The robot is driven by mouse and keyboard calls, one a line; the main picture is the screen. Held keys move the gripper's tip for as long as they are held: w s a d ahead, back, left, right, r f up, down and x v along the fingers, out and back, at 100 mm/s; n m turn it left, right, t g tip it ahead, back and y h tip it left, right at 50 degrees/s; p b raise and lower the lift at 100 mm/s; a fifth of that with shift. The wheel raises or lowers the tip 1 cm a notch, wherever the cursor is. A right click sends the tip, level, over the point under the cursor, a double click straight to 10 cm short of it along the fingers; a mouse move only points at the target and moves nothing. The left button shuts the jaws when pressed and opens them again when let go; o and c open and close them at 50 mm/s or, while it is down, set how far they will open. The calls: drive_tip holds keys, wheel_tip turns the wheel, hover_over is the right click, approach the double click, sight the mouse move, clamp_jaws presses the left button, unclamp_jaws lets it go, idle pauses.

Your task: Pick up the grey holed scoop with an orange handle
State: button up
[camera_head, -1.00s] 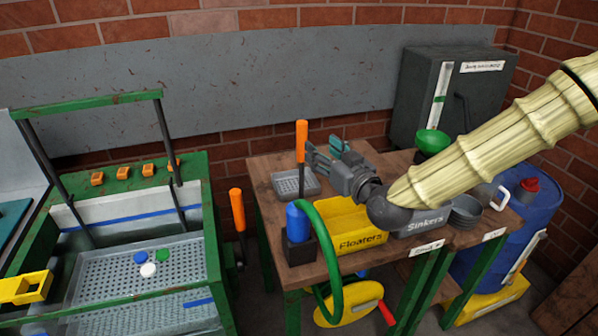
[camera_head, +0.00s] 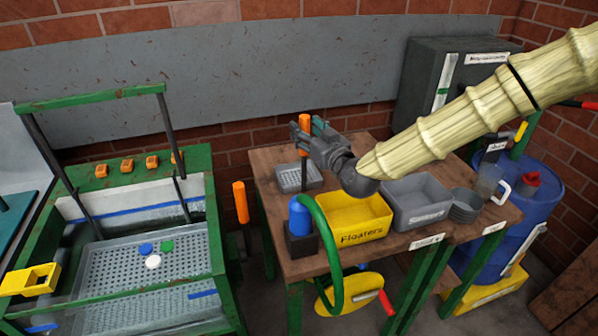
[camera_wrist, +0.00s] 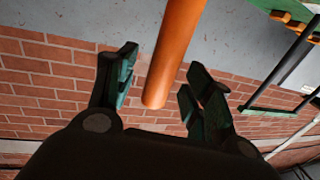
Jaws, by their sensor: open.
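The grey holed scoop (camera_head: 289,180) rests on the wooden table's back left, its orange handle (camera_head: 304,122) standing upright on a dark shaft. My gripper (camera_head: 307,131) is open at the handle, with a finger on either side in the head view. In the wrist view the orange handle (camera_wrist: 172,55) comes down between the open fingers of my gripper (camera_wrist: 160,68), with a gap on both sides. I cannot tell whether any finger touches it. My gripper hides part of the handle and shaft.
A blue bottle with a green hose (camera_head: 300,214) stands in front of the scoop. A yellow Floaters bin (camera_head: 361,233) and a grey Sinkers bin (camera_head: 421,219) are to the right. Another orange handle (camera_head: 240,203) stands left of the table, by a green-framed tank (camera_head: 222,255).

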drive_tip(key=shift+x, duration=0.9)
drive_tip(key=shift+r, duration=0.1)
drive_tip(key=c, duration=1.1)
drive_tip(key=shift+r, duration=0.15)
